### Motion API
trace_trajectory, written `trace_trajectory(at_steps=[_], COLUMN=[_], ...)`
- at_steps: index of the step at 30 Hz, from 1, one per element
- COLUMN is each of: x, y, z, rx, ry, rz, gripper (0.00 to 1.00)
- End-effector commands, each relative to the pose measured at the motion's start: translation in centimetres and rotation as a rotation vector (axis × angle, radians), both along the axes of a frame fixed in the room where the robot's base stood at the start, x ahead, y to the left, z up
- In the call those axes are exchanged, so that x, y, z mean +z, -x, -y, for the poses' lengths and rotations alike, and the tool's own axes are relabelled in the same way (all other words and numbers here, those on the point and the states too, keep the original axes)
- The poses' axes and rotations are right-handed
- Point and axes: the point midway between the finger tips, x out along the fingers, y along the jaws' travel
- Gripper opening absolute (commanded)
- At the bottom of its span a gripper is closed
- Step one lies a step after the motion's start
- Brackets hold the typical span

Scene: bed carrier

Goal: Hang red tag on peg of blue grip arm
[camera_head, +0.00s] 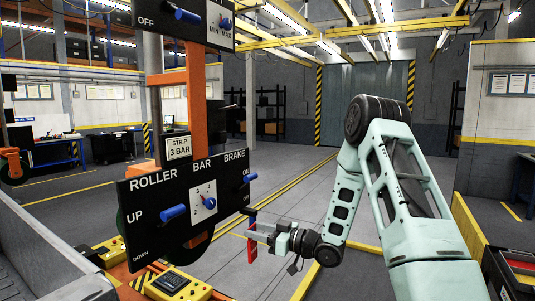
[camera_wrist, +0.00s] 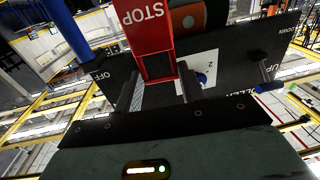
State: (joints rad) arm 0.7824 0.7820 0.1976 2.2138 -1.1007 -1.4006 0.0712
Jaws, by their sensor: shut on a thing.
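My gripper (camera_head: 256,235) is shut on the red tag (camera_head: 252,246), which hangs upright in front of the lower right corner of the black control panel. In the wrist view the tag (camera_wrist: 144,35) appears upside down with white STOP lettering, and its framed end lies between my fingers (camera_wrist: 162,90). Three blue grips show in the head view: one under BRAKE (camera_head: 250,177), one under ROLLER (camera_head: 174,211), and one on the upper panel (camera_head: 187,15). I cannot make out a peg on any of them. The tag looks apart from the grips.
The control panel (camera_head: 150,185) stands on an orange post (camera_head: 196,110). A small dial (camera_head: 209,202) sits mid-panel. Yellow button boxes (camera_head: 170,284) lie below it. A grey bed-like side (camera_head: 35,260) is at the left. Open floor (camera_head: 300,200) lies behind my gripper.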

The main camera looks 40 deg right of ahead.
Motion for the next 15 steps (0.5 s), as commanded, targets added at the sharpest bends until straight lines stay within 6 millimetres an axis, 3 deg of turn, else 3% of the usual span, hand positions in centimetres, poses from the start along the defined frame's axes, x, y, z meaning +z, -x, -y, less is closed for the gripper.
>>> trace_trajectory(at_steps=[1,3,8,12,15], x=[3.7,7.6,16.7,24.5,29.1], y=[-0.5,-0.8,-0.8,0.0,0.9], z=[0.4,0.9,1.5,1.5,1.3], rx=[0.006,0.006,-0.009,-0.035,-0.056], ry=[0.012,0.011,0.006,0.004,-0.001], rz=[0.014,0.015,0.019,0.024,0.024], gripper=[0.06,0.06,0.06,0.06,0.06])
